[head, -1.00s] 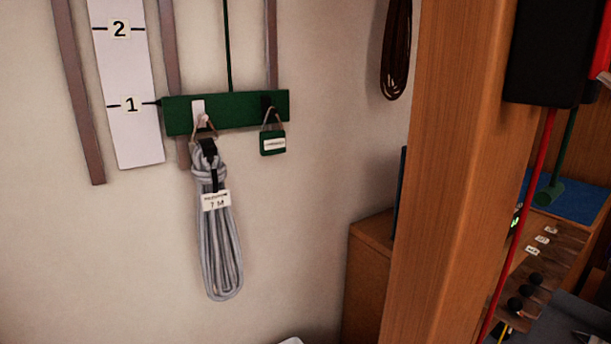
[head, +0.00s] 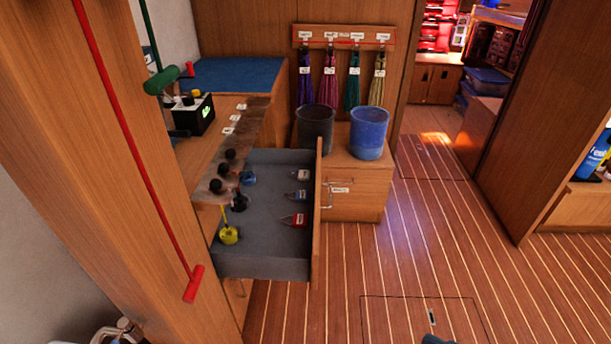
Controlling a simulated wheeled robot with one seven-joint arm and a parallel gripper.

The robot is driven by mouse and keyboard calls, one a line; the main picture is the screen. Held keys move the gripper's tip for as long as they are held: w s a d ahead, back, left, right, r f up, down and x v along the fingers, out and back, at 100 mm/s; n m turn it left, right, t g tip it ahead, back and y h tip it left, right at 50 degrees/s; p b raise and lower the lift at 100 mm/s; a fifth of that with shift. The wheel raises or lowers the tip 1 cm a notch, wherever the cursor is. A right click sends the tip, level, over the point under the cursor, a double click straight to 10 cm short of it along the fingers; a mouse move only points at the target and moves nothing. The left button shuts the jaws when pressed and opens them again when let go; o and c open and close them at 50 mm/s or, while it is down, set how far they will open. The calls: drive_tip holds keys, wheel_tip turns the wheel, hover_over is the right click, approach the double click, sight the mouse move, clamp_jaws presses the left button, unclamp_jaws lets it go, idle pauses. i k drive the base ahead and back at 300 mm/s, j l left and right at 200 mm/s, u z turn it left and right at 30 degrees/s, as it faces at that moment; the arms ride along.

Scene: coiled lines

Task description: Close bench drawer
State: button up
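The bench drawer (head: 262,265) is pulled out from the wooden bench (head: 190,155) in the head view. Its wooden front panel (head: 317,240) stands on the right side, with a metal handle (head: 328,193) on its outer face. Inside the grey drawer lie several small labelled tools on the right, plus a yellow item (head: 228,236), a black item and a blue item on the left. My gripper is not clearly seen in the head view.
A wooden post (head: 130,150) with a red rod fills the left foreground. Black and blue buckets (head: 369,135) stand on a low cabinet (head: 355,190) behind the drawer. Coloured line coils hang on a rack (head: 344,36).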

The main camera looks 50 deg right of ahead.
sight(269, 248)
drive_tip(key=k+l+z, duration=0.15)
drive_tip(key=l, duration=0.6)
drive_tip(key=l+z, duration=0.15)
drive_tip(key=l, duration=0.6)
drive_tip(key=i+l+z, duration=0.2)
drive_tip(key=i+l, duration=0.35)
drive_tip(key=l, duration=0.15)
